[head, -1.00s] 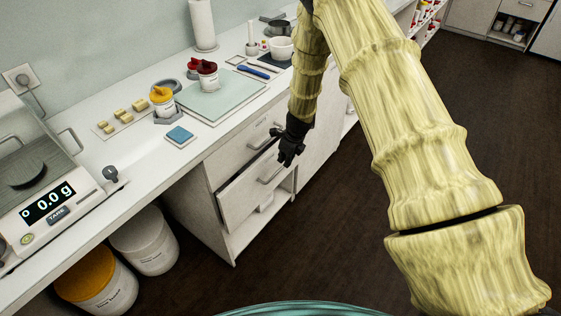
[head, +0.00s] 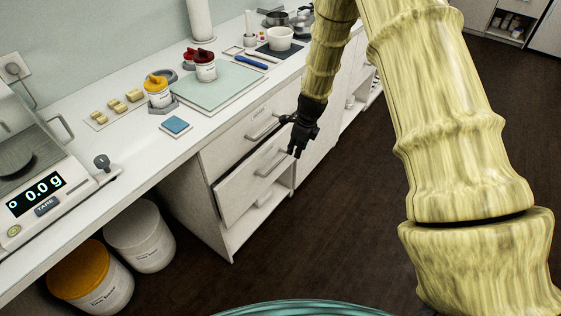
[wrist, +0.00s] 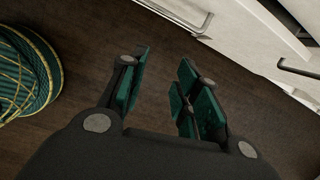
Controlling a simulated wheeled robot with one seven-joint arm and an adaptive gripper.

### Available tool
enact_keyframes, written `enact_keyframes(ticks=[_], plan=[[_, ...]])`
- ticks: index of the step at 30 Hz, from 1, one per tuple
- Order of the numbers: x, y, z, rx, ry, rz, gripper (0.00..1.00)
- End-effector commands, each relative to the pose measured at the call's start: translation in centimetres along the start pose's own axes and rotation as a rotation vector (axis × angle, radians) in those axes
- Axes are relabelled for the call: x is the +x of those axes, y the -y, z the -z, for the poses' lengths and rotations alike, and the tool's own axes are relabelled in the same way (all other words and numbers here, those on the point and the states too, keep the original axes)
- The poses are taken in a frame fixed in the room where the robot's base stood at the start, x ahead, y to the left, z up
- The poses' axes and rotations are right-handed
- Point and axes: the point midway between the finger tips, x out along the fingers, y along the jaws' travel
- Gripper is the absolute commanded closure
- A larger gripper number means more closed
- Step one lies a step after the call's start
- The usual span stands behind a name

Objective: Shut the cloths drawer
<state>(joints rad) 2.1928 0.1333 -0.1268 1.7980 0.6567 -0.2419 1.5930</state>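Two white drawers sit one above the other in the cabinet under the counter. The lower drawer (head: 240,192) stands out a little from the cabinet, with a dark gap along its top edge. The upper drawer (head: 228,146) looks shut; its small label is too small to read, so I cannot tell which drawer is named for cloths. My gripper (head: 294,137) hangs in front of the drawers' right end, near the handles. In the wrist view my gripper (wrist: 165,72) has its green-padded fingers apart, with nothing between them. A drawer handle (wrist: 298,68) shows there at the right.
The counter above holds a blue cloth-like square (head: 175,125), a pale green board (head: 215,88), lidded jars and a scale (head: 38,195). Two bins (head: 140,238) stand under the counter at left. An open shelf lies below the drawers.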

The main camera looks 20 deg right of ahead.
Motion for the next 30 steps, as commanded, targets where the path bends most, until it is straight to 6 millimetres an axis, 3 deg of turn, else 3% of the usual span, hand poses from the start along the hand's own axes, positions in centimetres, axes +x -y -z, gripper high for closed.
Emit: enact_keyframes(ticks=[1,6,12,21,30], plan=[[2.3,0.3,1.6,-0.043,0.001,0.011,0.68],[5.9,1.6,4.4,-0.228,0.023,0.072,0.68],[9.7,2.9,6.2,-0.44,0.093,0.162,0.68],[13.9,3.9,6.4,-0.738,0.276,0.342,0.68],[15.4,3.1,5.1,-0.993,0.526,0.585,0.68]])
